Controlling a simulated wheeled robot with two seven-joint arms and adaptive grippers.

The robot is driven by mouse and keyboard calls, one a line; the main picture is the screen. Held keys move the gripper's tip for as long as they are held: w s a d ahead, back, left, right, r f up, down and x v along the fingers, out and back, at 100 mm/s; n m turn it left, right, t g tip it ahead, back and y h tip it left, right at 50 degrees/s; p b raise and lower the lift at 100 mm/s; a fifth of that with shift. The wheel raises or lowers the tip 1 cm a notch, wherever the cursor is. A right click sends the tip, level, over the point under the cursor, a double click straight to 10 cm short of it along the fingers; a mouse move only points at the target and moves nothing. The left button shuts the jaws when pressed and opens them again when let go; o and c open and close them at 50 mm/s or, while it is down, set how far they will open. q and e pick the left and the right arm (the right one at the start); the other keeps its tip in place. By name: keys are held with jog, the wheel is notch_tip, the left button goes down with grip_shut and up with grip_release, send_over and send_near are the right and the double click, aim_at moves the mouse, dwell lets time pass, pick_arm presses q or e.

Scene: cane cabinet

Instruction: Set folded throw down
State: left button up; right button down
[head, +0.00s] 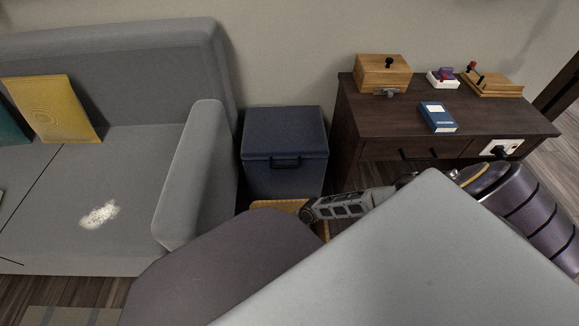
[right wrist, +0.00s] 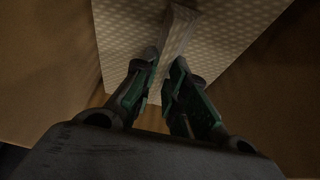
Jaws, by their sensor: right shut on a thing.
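The folded throw (right wrist: 210,35) is a pale cloth with a light dotted pattern in the right wrist view. My right gripper (right wrist: 165,70) is shut on a pinched ridge of it. Plain brown surfaces (right wrist: 50,60) lie on both sides of the cloth; I cannot tell whether the cloth rests on anything. In the head view my right gripper (head: 312,211) is beside a yellow-brown edge (head: 280,204), low in front of the blue box. The throw cannot be made out there. My left gripper is not in view.
A grey sofa (head: 140,150) with a yellow cushion (head: 52,108) stands at left. A dark blue box (head: 285,140) stands behind my gripper. A dark cabinet (head: 400,125) at right holds a wooden box (head: 382,73) and a blue book (head: 437,117). Large grey shapes block the foreground.

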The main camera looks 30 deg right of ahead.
jog(key=shift+f, duration=0.1)
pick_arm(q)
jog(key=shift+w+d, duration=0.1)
pick_arm(e)
jog(key=c, duration=1.4)
grip_release()
jog(key=shift+c, duration=0.2)
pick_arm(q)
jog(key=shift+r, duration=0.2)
pick_arm(e)
jog(key=shift+p+v, duration=1.5)
jog(key=shift+v, duration=1.55)
pick_arm(q)
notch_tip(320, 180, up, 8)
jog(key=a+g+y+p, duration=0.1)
jog(key=p, duration=0.1)
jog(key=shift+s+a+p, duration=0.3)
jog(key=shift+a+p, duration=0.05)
pick_arm(e)
jog(key=v, duration=0.6)
